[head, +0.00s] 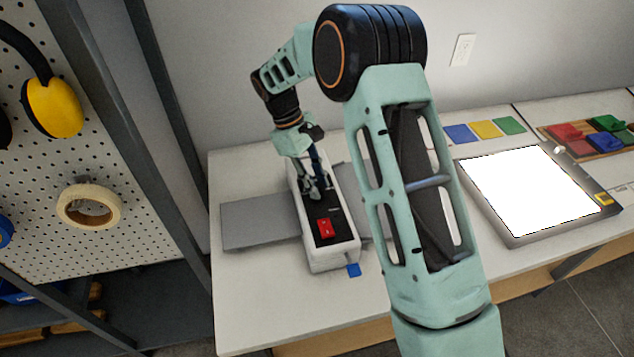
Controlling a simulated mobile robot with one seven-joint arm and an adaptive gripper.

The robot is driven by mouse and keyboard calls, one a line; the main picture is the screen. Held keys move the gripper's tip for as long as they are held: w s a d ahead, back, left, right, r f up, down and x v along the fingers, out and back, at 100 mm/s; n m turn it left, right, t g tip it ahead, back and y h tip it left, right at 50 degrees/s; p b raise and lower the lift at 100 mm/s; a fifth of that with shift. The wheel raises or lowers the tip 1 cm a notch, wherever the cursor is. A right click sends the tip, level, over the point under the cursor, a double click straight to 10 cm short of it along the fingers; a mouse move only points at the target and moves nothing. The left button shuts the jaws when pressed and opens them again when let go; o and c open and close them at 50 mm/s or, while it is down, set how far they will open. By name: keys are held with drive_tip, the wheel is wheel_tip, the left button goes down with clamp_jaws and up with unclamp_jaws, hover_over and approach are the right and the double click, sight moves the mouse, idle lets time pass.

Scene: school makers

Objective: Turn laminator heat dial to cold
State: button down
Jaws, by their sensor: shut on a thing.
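The laminator (334,254) is a long white box with a black top panel, standing on the white table at the picture's centre left. A red switch (325,228) sits on the near part of its panel. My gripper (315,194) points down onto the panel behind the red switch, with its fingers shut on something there. The gripped part is at the place of the heat dial, but the fingers hide it, so its shape and setting cannot be read. A grey flat tray (255,222) sticks out on the laminator's left side.
A bright light pad (528,192) lies on the table at the right. Blue, yellow and green cards (485,129) and a board with coloured blocks (590,138) lie behind it. A pegboard (95,180) with yellow earmuffs (52,107) and a tape roll (89,205) stands at the left.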

drive_tip(key=c, duration=1.7)
unclamp_jaws()
drive_tip(key=shift+o, duration=0.2)
drive_tip(key=shift+r, duration=0.1)
drive_tip(key=v, duration=1.2)
